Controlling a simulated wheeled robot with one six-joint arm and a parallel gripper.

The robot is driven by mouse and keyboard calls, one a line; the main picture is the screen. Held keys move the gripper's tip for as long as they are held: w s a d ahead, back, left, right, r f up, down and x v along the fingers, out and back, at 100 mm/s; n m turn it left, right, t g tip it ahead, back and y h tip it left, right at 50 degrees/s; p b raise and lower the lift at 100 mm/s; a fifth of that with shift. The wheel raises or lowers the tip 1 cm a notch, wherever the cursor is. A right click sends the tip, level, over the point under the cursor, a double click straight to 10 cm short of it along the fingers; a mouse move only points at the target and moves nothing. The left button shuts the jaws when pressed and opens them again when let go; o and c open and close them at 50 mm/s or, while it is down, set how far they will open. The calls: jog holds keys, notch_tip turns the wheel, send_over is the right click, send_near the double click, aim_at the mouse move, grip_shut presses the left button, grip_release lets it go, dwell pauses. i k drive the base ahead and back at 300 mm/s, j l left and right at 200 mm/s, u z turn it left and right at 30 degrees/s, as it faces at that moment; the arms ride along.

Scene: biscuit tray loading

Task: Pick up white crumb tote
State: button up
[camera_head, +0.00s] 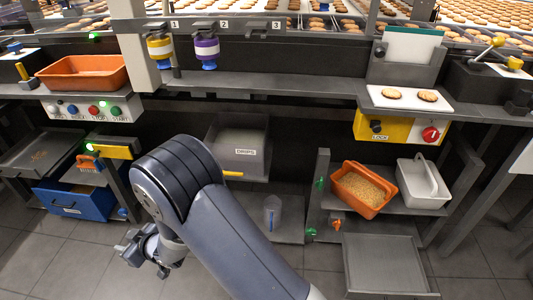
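A white tote (437,197) with a carry handle stands on the lower right shelf, upright or nearly so; it looks empty. An orange tote (342,193) filled with crumbs stands just left of it, set at an angle. My gripper (146,268) is at the lower left, well away from both totes, and holds nothing that I can see. It is small and partly turned away, so its opening is unclear.
A grey pull-out tray (385,265) sits low in front of the totes. A green-lit post (322,180) stands left of the orange tote. A clear jug (272,212) and a grey drops bin (238,150) are mid-picture. A blue bin (75,205) is at left.

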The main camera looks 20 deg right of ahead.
aim_at(421, 185)
jog(key=l+u, duration=0.1)
jog(key=u, duration=0.3)
jog(key=k+u, duration=0.1)
jog(key=u, duration=0.3)
jog(key=l+u, duration=0.1)
jog(key=u, duration=0.3)
jog(key=k+u, duration=0.1)
jog(key=u, duration=0.3)
jog(key=k+l+u, duration=0.15)
jog(key=k, duration=0.25)
jog(key=z, duration=0.55)
jog(key=l+z, duration=0.1)
jog(key=z, duration=0.4)
jog(key=l+z, duration=0.1)
jog(key=z, duration=0.45)
jog(key=l+z, duration=0.1)
jog(key=z, duration=0.4)
jog(key=l+z, duration=0.1)
jog(key=z, duration=1)
jog(key=l+z, duration=0.1)
jog(key=z, duration=0.4)
jog(key=i+z, duration=0.1)
jog(key=z, duration=0.45)
